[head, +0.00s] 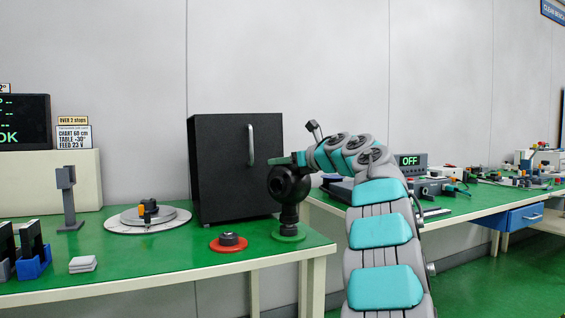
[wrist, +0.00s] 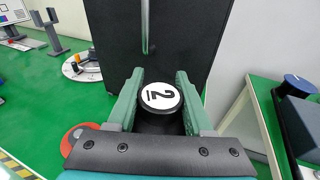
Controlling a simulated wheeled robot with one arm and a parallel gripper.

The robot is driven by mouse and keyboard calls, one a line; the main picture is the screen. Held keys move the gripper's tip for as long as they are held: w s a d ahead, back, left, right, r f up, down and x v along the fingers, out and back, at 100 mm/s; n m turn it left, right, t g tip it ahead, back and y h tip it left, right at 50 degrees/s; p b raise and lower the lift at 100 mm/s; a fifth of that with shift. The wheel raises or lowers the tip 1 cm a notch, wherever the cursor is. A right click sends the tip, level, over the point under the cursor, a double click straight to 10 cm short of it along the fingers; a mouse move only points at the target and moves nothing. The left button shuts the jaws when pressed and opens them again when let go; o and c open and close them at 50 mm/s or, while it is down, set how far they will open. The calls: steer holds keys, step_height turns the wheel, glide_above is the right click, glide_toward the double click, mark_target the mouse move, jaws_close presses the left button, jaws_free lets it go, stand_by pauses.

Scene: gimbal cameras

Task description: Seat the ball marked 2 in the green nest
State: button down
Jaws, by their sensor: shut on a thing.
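The black ball marked 2 (wrist: 160,96) is between the two green fingers of my gripper (wrist: 160,73), its white "2" disc facing the wrist camera. In the head view the black ball (head: 288,184) is at the end of my arm, with my gripper (head: 282,160) around its upper part. My gripper is shut on it. The green nest (head: 288,237) is a green ring with a dark post, directly below the ball on the bench. Ball and post look in line; I cannot tell whether they touch. The green nest is hidden in the wrist view.
A red nest (head: 228,242) stands just left of the green one; its red ring (wrist: 75,140) also shows in the wrist view. A black cabinet (head: 225,165) with a vertical handle stands close behind. A round dial plate (head: 125,222) lies farther left. The bench edge is close in front.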

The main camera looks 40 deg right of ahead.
steer(key=shift+f+b, duration=0.7)
steer(key=shift+b, duration=0.05)
steer(key=shift+c, duration=1.1)
jaws_free()
steer(key=shift+s, duration=0.15)
steer(key=r+b, duration=0.1)
glide_above(289, 190)
steer(key=d, duration=0.4)
steer(key=shift+s+r, duration=0.1)
steer(key=shift+s, duration=0.15)
